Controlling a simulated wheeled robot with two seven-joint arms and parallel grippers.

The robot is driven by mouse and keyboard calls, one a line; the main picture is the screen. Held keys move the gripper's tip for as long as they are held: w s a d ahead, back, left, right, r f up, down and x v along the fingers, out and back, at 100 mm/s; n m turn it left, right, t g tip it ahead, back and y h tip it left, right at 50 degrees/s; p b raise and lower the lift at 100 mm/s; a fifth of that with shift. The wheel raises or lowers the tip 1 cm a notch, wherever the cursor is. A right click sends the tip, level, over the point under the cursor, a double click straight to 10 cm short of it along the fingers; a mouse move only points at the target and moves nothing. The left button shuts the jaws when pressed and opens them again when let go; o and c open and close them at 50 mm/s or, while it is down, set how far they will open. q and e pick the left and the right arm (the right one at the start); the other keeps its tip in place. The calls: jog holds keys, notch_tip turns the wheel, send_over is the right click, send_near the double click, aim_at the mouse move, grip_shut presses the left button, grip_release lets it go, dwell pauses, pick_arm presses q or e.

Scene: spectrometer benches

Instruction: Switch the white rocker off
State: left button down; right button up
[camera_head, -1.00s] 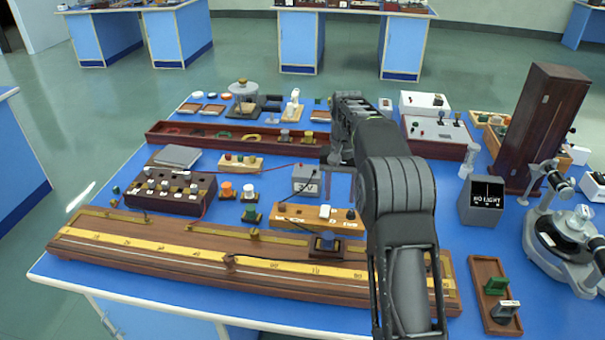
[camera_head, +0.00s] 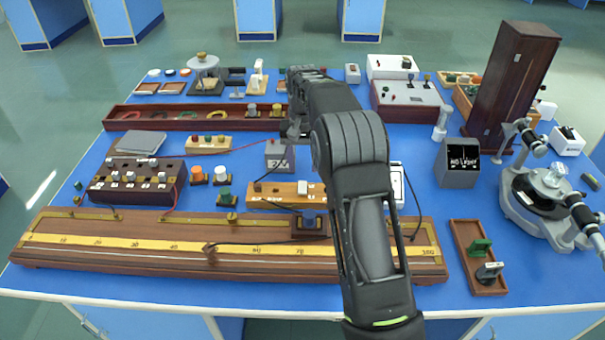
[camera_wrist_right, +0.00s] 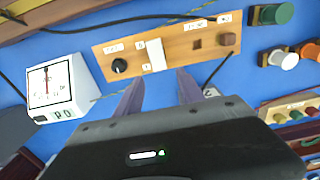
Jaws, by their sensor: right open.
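The white rocker (camera_wrist_right: 154,54) sits upright on a wooden board (camera_wrist_right: 105,48), between a black knob and a dark block, in the right wrist view. In the head view the rocker (camera_head: 303,187) is a small white patch on the board (camera_head: 285,199), left of my forearm. My right gripper (camera_wrist_right: 160,90) is open, with its two dark fingers apart and nothing between them. The fingertips show just below the rocker in the wrist view; I cannot tell their height above it. In the head view the right gripper (camera_head: 292,132) is at the arm's far end. My left gripper is out of view.
A white-faced meter (camera_wrist_right: 50,88) stands beside the board. A grey 2V box (camera_head: 279,155) is behind it. The long metre-scale bench (camera_head: 130,245) lies in front. Dark leads run near the board. A tall wooden cabinet (camera_head: 510,85) stands at right.

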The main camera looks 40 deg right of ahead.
aim_at(302, 188)
jog(key=shift+f, duration=2.15)
jog(key=shift+c, duration=0.5)
grip_shut()
